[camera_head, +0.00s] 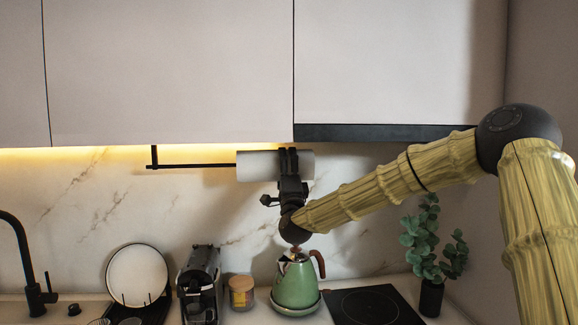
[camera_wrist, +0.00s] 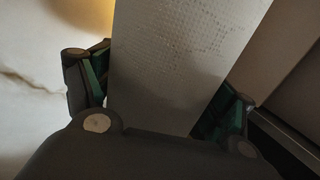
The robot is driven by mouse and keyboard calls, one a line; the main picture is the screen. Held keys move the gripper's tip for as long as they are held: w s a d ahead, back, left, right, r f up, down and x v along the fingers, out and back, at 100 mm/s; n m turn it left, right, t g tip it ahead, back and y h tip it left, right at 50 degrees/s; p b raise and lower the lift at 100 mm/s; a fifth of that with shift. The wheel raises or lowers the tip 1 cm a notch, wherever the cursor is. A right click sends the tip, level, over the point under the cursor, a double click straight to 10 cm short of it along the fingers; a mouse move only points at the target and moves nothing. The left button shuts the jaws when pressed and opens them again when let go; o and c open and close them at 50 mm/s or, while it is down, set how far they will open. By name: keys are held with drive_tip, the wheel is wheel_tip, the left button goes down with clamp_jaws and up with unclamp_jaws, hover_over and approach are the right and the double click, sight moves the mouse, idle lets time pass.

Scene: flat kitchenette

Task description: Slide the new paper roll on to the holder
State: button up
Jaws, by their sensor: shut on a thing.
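The white paper roll (camera_head: 258,165) lies level under the wall cabinets in the head view. My gripper (camera_head: 289,155) is shut around the roll, right of its middle. The black holder (camera_head: 190,166) is a bar hung from a bracket at its left, under the cabinet. The bar's right end meets the roll's left end in the picture; I cannot tell how far it reaches inside. In the wrist view the textured roll (camera_wrist: 185,60) fills the space between my gripper's two fingers (camera_wrist: 165,105). The holder does not show there.
Cabinets (camera_head: 170,75) hang just above the roll, with a dark hood edge (camera_head: 380,132) at the right. Below stand a green kettle (camera_head: 296,284), a jar (camera_head: 242,292), a coffee machine (camera_head: 200,285), a plate (camera_head: 137,275) and a plant (camera_head: 432,250). The marble wall is behind.

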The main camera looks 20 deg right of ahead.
drive_tip(key=shift+w+a+p, duration=0.35)
drive_tip(key=shift+a, duration=0.8)
drive_tip(key=shift+w+a+p, duration=0.3)
drive_tip(key=shift+a+p, duration=0.1)
drive_tip(key=shift+a, duration=0.75)
drive_tip(key=shift+w+a+p, duration=0.35)
drive_tip(key=shift+a, duration=0.8)
drive_tip(key=shift+w+a+b, duration=0.2)
drive_tip(key=shift+a+b, duration=0.15)
drive_tip(key=shift+a, duration=0.3)
drive_tip(key=shift+w+a+b, duration=0.15)
drive_tip(key=shift+a+b, duration=0.15)
drive_tip(key=shift+a, duration=0.3)
drive_tip(key=shift+w+a+b, duration=0.5)
drive_tip(key=shift+a+b, duration=0.15)
drive_tip(key=shift+a, duration=1.15)
drive_tip(key=shift+w+a+b, duration=0.55)
drive_tip(key=shift+a+b, duration=0.1)
drive_tip(key=shift+a, duration=1.2)
drive_tip(key=shift+w+a+b, duration=0.5)
drive_tip(key=shift+a+b, duration=0.15)
drive_tip(key=shift+a, duration=1.15)
drive_tip(key=shift+f+b, duration=0.35)
drive_tip(key=shift+b, duration=0.15)
drive_tip(key=o, duration=1)
drive_tip(key=shift+f, duration=0.15)
